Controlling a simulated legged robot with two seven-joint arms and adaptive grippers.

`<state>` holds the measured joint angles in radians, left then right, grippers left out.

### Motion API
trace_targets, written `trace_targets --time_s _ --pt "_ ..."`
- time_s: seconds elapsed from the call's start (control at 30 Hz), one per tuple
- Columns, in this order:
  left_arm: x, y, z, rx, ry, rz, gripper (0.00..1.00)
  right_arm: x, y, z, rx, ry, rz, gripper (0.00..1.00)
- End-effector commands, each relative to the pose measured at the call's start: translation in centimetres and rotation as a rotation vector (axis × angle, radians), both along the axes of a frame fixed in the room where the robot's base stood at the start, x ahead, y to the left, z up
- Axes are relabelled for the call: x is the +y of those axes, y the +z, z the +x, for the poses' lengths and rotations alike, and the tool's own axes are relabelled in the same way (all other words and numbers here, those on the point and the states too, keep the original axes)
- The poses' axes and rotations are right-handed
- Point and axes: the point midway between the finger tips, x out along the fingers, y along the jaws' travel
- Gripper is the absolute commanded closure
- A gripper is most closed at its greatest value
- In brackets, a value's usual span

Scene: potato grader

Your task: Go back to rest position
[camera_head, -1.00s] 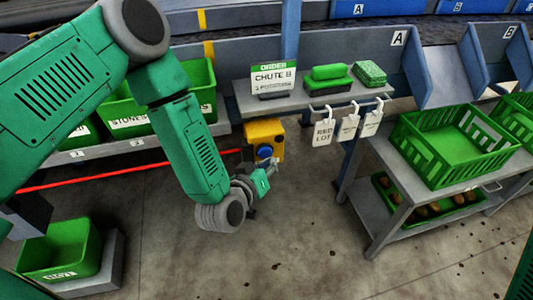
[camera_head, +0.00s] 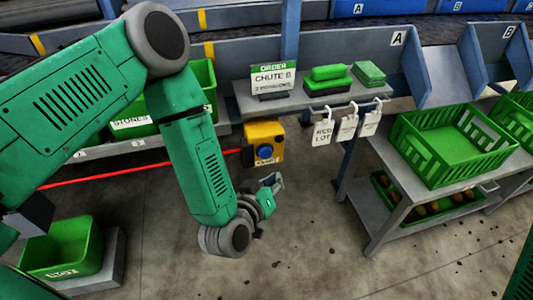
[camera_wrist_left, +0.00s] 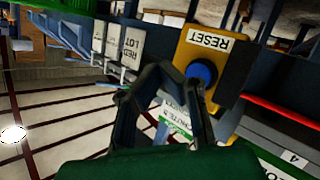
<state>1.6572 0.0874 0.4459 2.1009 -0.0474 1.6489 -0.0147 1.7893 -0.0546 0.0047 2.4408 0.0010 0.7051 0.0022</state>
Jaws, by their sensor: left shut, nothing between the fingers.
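My left arm comes in from the left in the head view, bent at the elbow with its forearm angled down. My left gripper (camera_head: 277,183) is shut and empty, in the air above the floor. It is just right of and below the yellow box with a blue button (camera_head: 264,145) and does not appear to touch it. In the left wrist view the dark gripper fingers (camera_wrist_left: 166,68) are in front, and the yellow RESET box (camera_wrist_left: 206,62) is close behind them. My right gripper is not in view.
A shelf (camera_head: 300,98) holds an order sign (camera_head: 273,78) and green items; white tags (camera_head: 323,132) hang from its edge. A green crate (camera_head: 452,143) stands on a table at the right. Green bins (camera_head: 64,247) are at the left. The floor between is open.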

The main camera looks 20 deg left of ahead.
Motion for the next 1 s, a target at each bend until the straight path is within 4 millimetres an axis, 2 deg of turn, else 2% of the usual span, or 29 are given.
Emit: trace_targets --time_s 0.37,0.47,0.57,0.67,0.73,0.8,0.9,1.0 --pt "0.0 0.0 0.0 0.001 -0.001 0.001 1.00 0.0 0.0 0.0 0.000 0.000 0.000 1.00" --pt "0.1 -0.9 -0.8 0.046 -0.028 0.020 1.00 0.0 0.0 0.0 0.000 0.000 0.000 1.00" --pt "0.8 -3.6 -3.6 0.190 -0.104 0.083 1.00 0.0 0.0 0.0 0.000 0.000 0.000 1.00" --pt "3.0 -7.1 -8.5 0.415 -0.198 0.178 1.00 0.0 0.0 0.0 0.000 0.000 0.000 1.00" --pt "5.2 -9.0 -12.5 0.584 -0.248 0.248 1.00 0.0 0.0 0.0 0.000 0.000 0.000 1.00" --pt "7.8 -10.1 -16.2 0.742 -0.279 0.309 1.00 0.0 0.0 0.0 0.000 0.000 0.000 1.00" --pt "11.1 -10.6 -20.8 0.931 -0.301 0.376 1.00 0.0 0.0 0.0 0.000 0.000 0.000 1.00" --pt "13.4 -10.4 -24.0 1.061 -0.306 0.419 1.00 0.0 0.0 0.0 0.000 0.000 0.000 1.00"
